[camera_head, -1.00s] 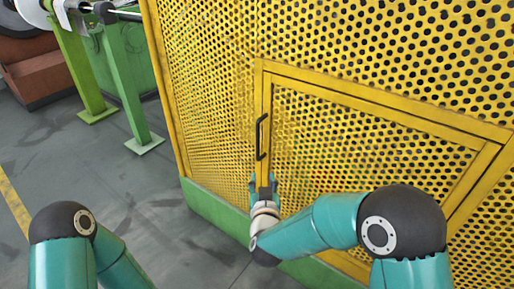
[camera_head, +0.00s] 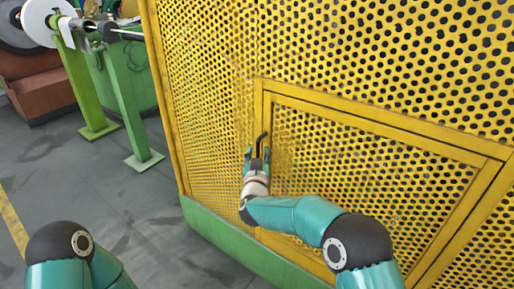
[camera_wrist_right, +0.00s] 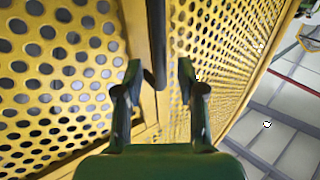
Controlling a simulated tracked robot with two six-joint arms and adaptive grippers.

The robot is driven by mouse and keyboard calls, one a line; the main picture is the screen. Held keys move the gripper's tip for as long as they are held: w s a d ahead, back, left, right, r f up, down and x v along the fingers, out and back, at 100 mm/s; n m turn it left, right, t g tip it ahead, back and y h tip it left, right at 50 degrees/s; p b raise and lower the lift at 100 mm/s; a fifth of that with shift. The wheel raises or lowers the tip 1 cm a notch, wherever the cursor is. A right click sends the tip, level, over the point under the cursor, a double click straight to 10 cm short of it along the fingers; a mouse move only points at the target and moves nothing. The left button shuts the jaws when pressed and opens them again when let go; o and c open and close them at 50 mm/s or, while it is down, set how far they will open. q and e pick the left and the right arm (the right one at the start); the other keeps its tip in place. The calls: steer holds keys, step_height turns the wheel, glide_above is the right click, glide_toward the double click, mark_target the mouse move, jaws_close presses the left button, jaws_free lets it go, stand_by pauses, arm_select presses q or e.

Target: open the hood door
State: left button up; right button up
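The hood door (camera_head: 370,155) is a yellow perforated panel in a solid yellow frame, and it looks shut. Its black bar handle (camera_head: 262,138) stands upright on the left edge of the frame; my gripper hides the lower part. My right gripper (camera_head: 257,153) is at the handle. In the right wrist view, its two fingers (camera_wrist_right: 160,75) are apart, with the dark handle (camera_wrist_right: 155,40) running down between them at the tips. I see no clear contact with either finger. My left gripper is out of view; only part of that arm shows at the lower left.
The yellow perforated hood wall (camera_head: 205,90) surrounds the door, above a green base strip (camera_head: 235,240). Green posts (camera_head: 128,100) carrying a shaft and a white disc (camera_head: 45,22) stand at the left. The grey floor (camera_head: 60,175) between is clear.

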steer(key=shift+w+d, duration=0.1)
steer(key=shift+w, duration=1.35)
jaws_close()
